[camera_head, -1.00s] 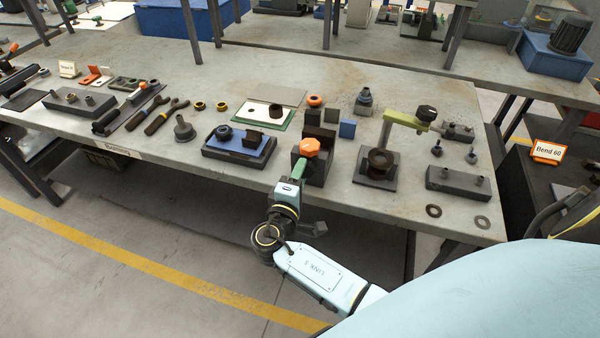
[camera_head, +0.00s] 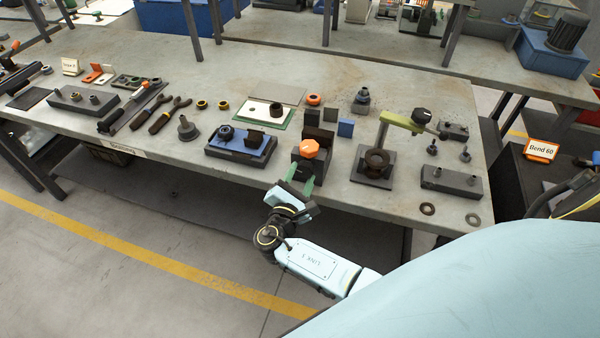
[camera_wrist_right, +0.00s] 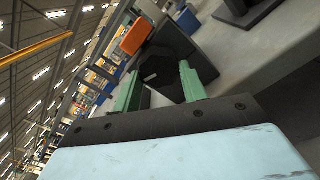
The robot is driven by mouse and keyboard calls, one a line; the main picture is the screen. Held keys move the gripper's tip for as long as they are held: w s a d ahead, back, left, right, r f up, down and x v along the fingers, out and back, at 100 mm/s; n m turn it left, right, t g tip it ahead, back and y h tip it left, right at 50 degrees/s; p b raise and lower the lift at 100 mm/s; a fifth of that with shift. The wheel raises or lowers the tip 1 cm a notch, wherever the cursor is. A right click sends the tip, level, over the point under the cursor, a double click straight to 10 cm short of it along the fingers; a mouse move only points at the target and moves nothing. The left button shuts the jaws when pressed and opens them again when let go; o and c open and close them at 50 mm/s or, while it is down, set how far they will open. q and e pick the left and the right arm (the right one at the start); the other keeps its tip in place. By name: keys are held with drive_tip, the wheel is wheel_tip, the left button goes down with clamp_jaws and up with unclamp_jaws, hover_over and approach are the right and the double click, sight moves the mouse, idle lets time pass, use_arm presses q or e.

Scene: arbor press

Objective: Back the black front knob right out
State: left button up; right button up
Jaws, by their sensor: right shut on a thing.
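A dark block-shaped fixture (camera_head: 310,168) stands at the table's front edge, with an orange knob (camera_head: 309,148) on top. The black front knob (camera_wrist_right: 166,74) faces the right wrist camera, below the orange knob (camera_wrist_right: 137,36). My right gripper (camera_head: 300,181) reaches up to the fixture's front from below the edge. Its two green fingers lie on either side of the black knob in the right wrist view and are shut on it. In the head view the black knob is too small and covered to make out. My left gripper is not in view.
A blue tray with dark parts (camera_head: 207,150) lies left of the fixture. A press with an olive arm (camera_head: 400,122) stands to the right. Dark and blue blocks (camera_head: 346,128) stand behind. Free floor lies in front of the table.

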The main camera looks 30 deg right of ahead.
drive_tip(key=n, duration=0.1)
drive_tip(key=n+p, duration=0.1)
drive_tip(key=n, duration=0.1)
drive_tip(key=n+p, duration=0.1)
drive_tip(key=shift+d+r+n, duration=0.2)
drive_tip(key=shift+r+n, duration=0.05)
drive_tip(key=shift+n, duration=0.05)
drive_tip(key=n+p, duration=0.2)
drive_tip(key=n, duration=0.2)
drive_tip(key=shift+d+n, duration=0.1)
drive_tip(key=shift+n, duration=0.2)
drive_tip(key=n+p, duration=0.2)
drive_tip(key=n, duration=0.2)
drive_tip(key=shift+s+d+r, duration=0.1)
drive_tip(key=n+p, duration=0.1)
drive_tip(key=n, duration=0.3)
drive_tip(key=shift+p, duration=0.35)
drive_tip(key=n+p, duration=0.1)
drive_tip(key=n, duration=0.2)
drive_tip(key=shift+s+d+n, duration=0.1)
drive_tip(key=shift+n, duration=0.2)
drive_tip(key=n, duration=0.2)
drive_tip(key=shift+r+n, duration=0.1)
drive_tip(key=shift+n, duration=0.3)
drive_tip(key=n, duration=0.4)
drive_tip(key=shift+r, duration=0.1)
drive_tip(key=shift+n, duration=2)
